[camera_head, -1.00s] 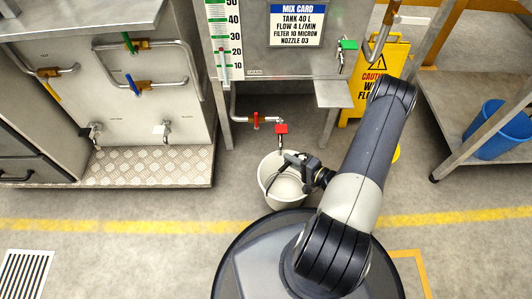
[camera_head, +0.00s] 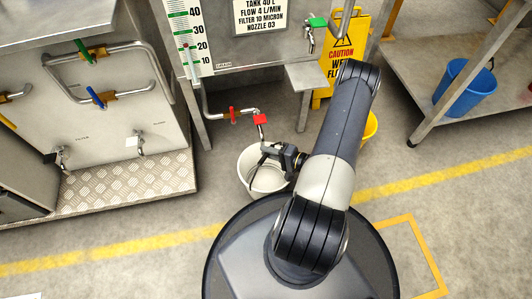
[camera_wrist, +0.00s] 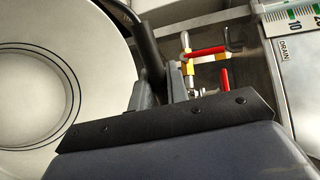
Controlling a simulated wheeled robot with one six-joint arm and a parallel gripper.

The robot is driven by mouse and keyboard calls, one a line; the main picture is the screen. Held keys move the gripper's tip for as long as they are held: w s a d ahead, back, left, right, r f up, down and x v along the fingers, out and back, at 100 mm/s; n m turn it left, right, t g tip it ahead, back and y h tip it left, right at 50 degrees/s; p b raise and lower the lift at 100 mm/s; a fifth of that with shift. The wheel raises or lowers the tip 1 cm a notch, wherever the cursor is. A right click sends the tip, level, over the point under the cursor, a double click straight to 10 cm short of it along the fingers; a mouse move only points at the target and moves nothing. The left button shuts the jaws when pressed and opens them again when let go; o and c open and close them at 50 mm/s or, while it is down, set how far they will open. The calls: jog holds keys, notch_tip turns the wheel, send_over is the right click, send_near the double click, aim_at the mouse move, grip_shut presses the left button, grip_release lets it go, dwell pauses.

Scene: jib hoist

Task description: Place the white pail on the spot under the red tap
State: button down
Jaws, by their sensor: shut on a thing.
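The white pail (camera_head: 249,167) is near the floor in front of the steel tank, just below the red tap (camera_head: 261,119) in the head view. My gripper (camera_head: 268,150) is shut on the pail's dark handle at its right side. In the wrist view the pail (camera_wrist: 40,90) fills the left and the gripper (camera_wrist: 170,85) is at the handle. The red tap's red parts (camera_wrist: 224,78) show at upper right there. I cannot tell whether the pail touches the floor. The spot beneath it is hidden.
A yellow caution sign (camera_head: 346,50) stands behind my arm, with a yellow pail (camera_head: 370,126) near it. A blue bucket (camera_head: 464,88) sits on the right-hand shelf. A checkered metal platform (camera_head: 130,190) is at left. A steel ledge (camera_head: 306,77) juts out right of the tap.

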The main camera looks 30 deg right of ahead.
jog(key=c, duration=1.4)
grip_release()
jog(key=shift+f, duration=0.1)
jog(key=shift+r, duration=0.25)
jog(key=p+v, duration=0.3)
jog(key=v, duration=0.9)
jog(key=shift+f, duration=0.1)
